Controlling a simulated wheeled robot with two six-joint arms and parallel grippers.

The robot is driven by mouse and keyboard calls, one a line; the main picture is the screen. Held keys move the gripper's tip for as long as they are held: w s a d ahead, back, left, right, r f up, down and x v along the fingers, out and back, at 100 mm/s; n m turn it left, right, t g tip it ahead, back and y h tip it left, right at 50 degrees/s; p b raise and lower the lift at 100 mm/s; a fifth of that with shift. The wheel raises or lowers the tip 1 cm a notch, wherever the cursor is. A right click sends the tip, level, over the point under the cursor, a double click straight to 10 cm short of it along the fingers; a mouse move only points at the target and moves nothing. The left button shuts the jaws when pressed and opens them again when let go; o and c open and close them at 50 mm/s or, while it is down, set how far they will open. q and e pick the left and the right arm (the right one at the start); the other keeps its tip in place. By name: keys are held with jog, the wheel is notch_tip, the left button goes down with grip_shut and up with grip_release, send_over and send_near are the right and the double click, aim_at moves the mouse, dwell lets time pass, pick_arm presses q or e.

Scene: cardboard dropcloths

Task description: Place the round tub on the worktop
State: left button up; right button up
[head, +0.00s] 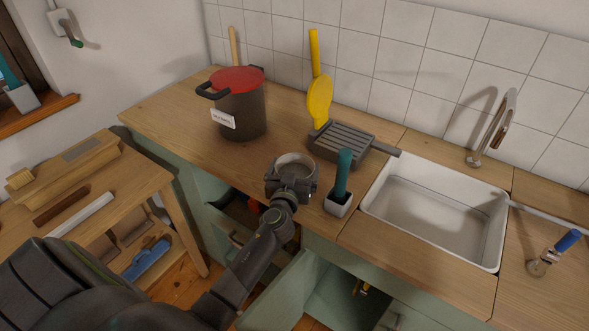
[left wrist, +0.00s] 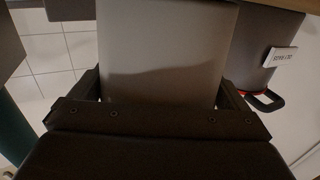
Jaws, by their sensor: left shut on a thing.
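The round tub (head: 295,160) is pale grey with an open top, near the front edge of the wooden worktop (head: 180,108). My left gripper (head: 290,182) is shut on its near side. In the left wrist view the tub (left wrist: 165,50) fills the middle between the fingers (left wrist: 165,98). It looks upright. I cannot tell whether its base touches the worktop, as the gripper hides the lower part. My right gripper is not in view.
A dark pot with a red lid (head: 238,100) stands behind left. An open drawer (head: 232,222) lies below.

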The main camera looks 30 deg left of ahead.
pick_arm(q)
jog(key=o, duration=1)
jog(key=shift+f, duration=0.1)
jog(key=shift+c, duration=0.2)
jog(key=shift+s+d, duration=0.1)
jog(key=shift+s, duration=0.15)
jog(key=b+v, duration=0.2)
jog(key=v, duration=0.9)
jog(key=shift+s, duration=0.25)
jog(key=shift+d, duration=0.1)
